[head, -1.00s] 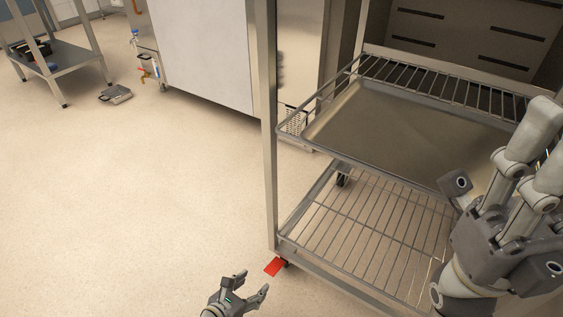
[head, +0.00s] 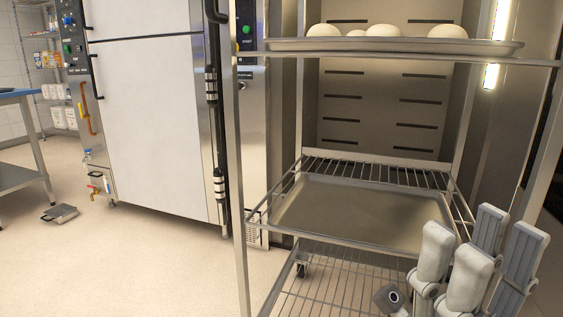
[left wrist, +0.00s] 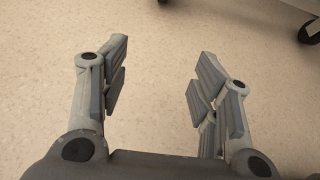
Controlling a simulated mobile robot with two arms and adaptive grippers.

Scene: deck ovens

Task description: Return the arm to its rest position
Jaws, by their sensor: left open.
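My right gripper (head: 508,232) is at the lower right of the head view, its grey and white fingers pointing up. It stands in front of the right side of the rack, and no object shows between its fingers. The frame cuts off its lower part, and its opening is hard to judge. My left gripper (left wrist: 160,72) shows in the left wrist view, with its two fingers wide apart and only bare floor between them. It is out of the head view.
A wire rack (head: 239,190) stands in front, with an empty metal tray (head: 350,211) on its middle shelf and a tray (head: 390,46) of pale dough balls above. A white-doored oven (head: 150,120) is at left. A grey pedal (head: 60,216) lies on open floor.

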